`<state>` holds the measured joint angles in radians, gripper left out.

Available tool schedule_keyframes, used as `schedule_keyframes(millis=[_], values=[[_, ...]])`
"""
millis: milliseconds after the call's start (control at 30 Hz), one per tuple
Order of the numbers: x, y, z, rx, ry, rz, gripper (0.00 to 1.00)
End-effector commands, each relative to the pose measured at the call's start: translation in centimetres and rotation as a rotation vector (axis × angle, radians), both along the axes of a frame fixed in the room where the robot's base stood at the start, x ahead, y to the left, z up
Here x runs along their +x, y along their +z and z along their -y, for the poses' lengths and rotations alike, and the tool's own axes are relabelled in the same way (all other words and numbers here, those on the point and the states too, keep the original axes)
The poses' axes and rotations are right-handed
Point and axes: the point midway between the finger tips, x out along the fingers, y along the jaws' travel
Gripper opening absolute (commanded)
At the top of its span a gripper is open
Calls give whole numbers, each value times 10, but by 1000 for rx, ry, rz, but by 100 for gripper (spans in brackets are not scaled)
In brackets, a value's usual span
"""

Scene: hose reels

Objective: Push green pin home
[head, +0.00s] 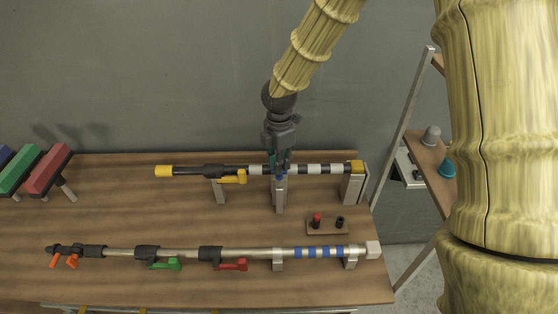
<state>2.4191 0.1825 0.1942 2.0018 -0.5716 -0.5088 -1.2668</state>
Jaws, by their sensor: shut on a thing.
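My gripper (279,166) points down at the rear pole, above its middle bracket (280,200). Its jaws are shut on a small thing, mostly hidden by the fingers. A teal-green bit, seemingly the green pin (271,158), shows at the left finger. The rear striped pole (314,169) is black and white with yellow ends and lies level on brackets. A small blue patch shows just below the fingertips. How deep the pin sits cannot be told.
A small wooden block (327,228) holds a red-topped pin (316,220) and a black one (340,222). A front pole (187,253) bears green and red levers. Coloured blocks stand at the left. A shelf (428,175) stands at the right.

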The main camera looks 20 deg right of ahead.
Motion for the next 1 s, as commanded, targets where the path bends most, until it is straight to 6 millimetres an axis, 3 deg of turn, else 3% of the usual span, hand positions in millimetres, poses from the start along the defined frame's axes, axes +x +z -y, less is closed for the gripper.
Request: schedule_keyframes(millis=[1000], values=[[0, -20, 0, 0, 0, 0, 1]])
